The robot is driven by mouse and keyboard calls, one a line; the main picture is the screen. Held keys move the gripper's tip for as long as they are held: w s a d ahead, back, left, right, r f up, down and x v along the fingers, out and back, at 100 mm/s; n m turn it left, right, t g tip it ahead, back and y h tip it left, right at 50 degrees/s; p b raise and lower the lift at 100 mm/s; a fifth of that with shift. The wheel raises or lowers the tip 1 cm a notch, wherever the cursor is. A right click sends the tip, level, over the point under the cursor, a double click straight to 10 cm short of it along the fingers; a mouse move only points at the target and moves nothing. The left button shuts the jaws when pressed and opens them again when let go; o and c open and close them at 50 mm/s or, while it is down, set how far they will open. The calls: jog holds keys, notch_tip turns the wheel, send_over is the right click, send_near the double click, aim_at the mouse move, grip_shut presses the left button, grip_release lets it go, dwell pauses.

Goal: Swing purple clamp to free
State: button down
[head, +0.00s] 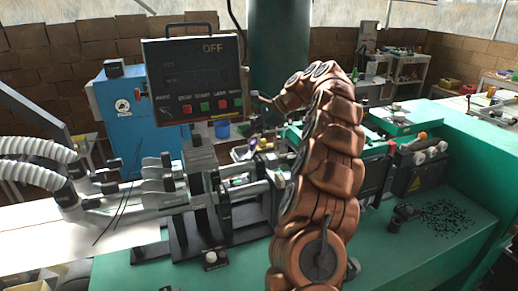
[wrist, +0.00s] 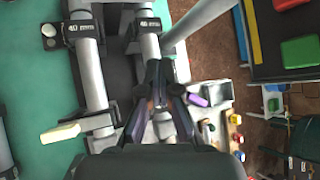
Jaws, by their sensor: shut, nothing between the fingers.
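A small purple piece (wrist: 198,100), which looks like the purple clamp's handle, shows in the wrist view just right of my gripper. It lies beside a light metal block near the end of a grey pipe. In the head view a small purple patch (head: 240,154) shows among the machine's metal parts. My gripper (wrist: 157,75) is shut and empty, with its fingertips over a pipe and its dark holder, left of the purple piece and apart from it. I cannot tell whether the fingertips touch the pipe. In the head view my copper-coloured arm hides part of the machine.
A cream-yellow handle (wrist: 60,133) sits on another pipe at the left. A control panel (head: 196,78) reading OFF stands above the machine. A blue cabinet (head: 127,120) is behind. The green bench top (head: 400,255) has free room at front right, with dark granules nearby.

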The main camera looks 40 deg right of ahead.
aim_at(252, 156)
jog(key=s+d+f+m+p, duration=0.1)
jog(key=d+f+m, duration=0.1)
jog(key=d+m, duration=0.25)
jog(key=s+d+f+m+p, duration=0.1)
jog(key=d+f+m, duration=0.2)
jog(key=d, duration=0.3)
jog(key=shift+t, duration=0.4)
jog(key=x, duration=0.4)
jog(key=p+x, duration=0.1)
jog(key=x, duration=0.4)
jog(key=shift+w+f, duration=0.25)
jog(key=shift+f, duration=0.1)
jog(key=shift+a+r+h+p, duration=0.1)
jog(key=shift+a+h+p, duration=0.05)
jog(key=shift+h+p, duration=0.2)
